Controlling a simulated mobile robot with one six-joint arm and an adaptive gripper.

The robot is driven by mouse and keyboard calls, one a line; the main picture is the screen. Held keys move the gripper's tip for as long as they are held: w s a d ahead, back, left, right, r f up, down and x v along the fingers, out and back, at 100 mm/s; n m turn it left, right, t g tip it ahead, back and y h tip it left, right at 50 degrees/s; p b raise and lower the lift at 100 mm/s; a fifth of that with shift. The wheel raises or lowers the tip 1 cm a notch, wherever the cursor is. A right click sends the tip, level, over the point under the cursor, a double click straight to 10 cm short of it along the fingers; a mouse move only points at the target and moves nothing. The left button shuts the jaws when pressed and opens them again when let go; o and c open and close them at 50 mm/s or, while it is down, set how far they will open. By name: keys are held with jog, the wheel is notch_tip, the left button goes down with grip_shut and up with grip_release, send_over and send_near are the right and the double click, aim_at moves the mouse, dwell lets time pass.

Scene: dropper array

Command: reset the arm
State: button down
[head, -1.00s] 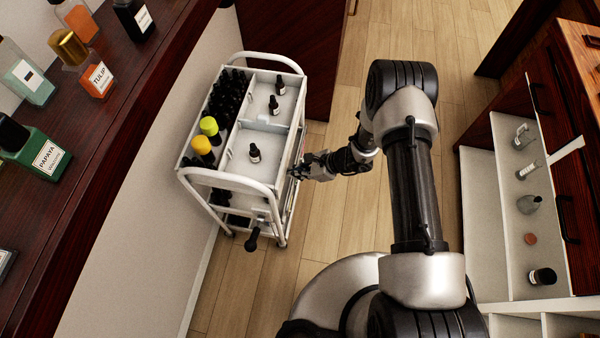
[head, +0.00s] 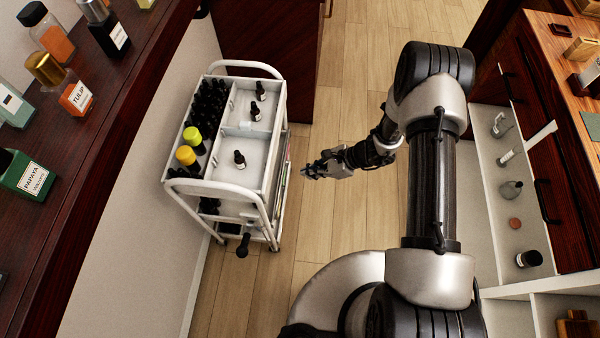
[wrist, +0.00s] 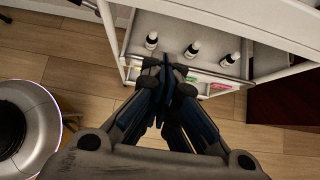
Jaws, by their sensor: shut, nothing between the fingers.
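My gripper (head: 308,171) is at the end of my arm, over the open floor just right of the white trolley (head: 277,215). It is shut and empty, with a gap between it and the trolley in the head view. In the wrist view my gripper (wrist: 168,70) has its fingertips together, and the trolley's side (wrist: 245,84) shows beyond them. Small dark-capped dropper bottles (head: 239,159) stand in the trolley's top tray; three also show in the wrist view (wrist: 193,50).
A dark wooden shelf (head: 120,110) with bottles runs along the left. Wood floor (head: 345,70) is clear between the trolley and the drawers.

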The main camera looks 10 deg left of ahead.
jog(key=shift+v, duration=1.25)
notch_tip(320, 180, up, 27)
jog(key=s+d+n+h, duration=0.2)
jog(key=s+n, duration=0.1)
jog(key=n, duration=0.6)
jog(key=s+d+r+n+t+h, duration=0.2)
jog(key=s+d+r+n+h, duration=0.1)
jog(key=s+d+r, duration=0.3)
jog(key=s+d+r+n+t+h, duration=0.2)
jog(key=s+d+r+n+h, duration=0.2)
jog(key=s+r, duration=0.6)
jog(key=s+d+n, duration=0.1)
jog(key=d+n, duration=0.1)
jog(key=shift+s+d+t, duration=0.25)
jog(key=shift+s+t, duration=0.05)
jog(key=shift+s, duration=0.1)
